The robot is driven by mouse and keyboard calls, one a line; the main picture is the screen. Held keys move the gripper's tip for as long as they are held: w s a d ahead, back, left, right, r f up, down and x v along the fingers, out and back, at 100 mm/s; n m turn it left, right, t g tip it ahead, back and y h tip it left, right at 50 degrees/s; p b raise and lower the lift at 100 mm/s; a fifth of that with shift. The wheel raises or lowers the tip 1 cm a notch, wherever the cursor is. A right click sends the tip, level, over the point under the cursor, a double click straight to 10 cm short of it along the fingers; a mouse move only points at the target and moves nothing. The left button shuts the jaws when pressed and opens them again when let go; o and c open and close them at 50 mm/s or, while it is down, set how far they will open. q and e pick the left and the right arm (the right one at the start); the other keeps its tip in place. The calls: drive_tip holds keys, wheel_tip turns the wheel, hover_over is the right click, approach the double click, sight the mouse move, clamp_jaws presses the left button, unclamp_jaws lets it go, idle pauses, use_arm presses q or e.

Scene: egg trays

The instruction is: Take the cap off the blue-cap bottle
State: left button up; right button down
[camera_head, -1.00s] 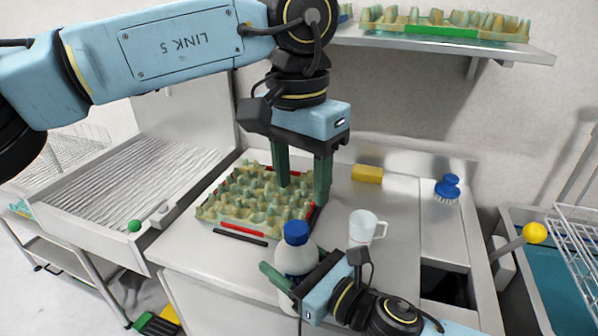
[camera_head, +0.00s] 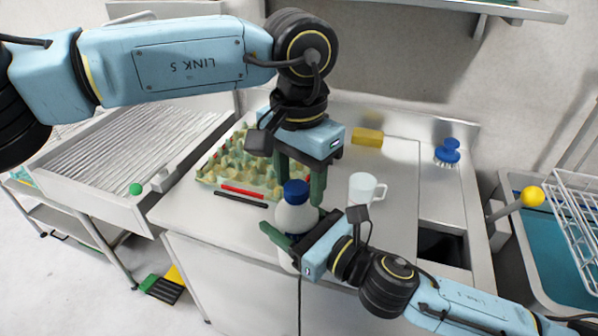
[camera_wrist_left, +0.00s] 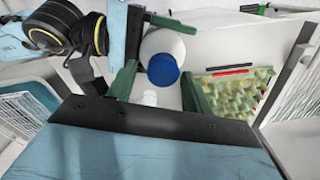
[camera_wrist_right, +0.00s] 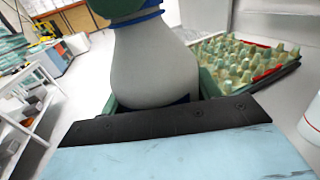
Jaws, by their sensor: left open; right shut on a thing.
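The white bottle (camera_head: 293,219) with the blue cap (camera_head: 296,191) stands upright at the counter's front edge. My right gripper (camera_head: 290,244) is shut on the bottle's body; the right wrist view shows the bottle's white body (camera_wrist_right: 150,62) close up between the fingers. My left gripper (camera_head: 300,188) is open and points down above the bottle, its fingers on either side of the cap. In the left wrist view the cap (camera_wrist_left: 163,69) lies between the two green fingers (camera_wrist_left: 158,88), with gaps on both sides.
An egg tray (camera_head: 205,176) sits behind the bottle to the left. A white mug (camera_head: 362,189) stands close on the right. A yellow sponge (camera_head: 368,137) and a blue brush (camera_head: 447,151) lie farther back.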

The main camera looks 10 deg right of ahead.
use_arm(q)
drive_tip(key=shift+s, duration=0.1)
drive_tip(key=c, duration=1)
drive_tip(key=n, duration=0.6)
drive_tip(key=shift+d+r, duration=0.1)
drive_tip(key=n, duration=1.4)
drive_tip(key=shift+a+n, duration=0.25)
drive_tip(key=shift+n, duration=0.05)
drive_tip(key=n, duration=0.7)
drive_tip(key=shift+a+r, duration=0.1)
drive_tip(key=shift+a, duration=0.05)
drive_tip(key=n, duration=0.7)
drive_tip(key=shift+a, duration=0.1)
drive_tip(key=n, duration=0.7)
drive_tip(key=shift+n, duration=0.3)
drive_tip(key=n, duration=1.2)
drive_tip(key=shift+s, duration=0.1)
drive_tip(key=shift+r, duration=0.1)
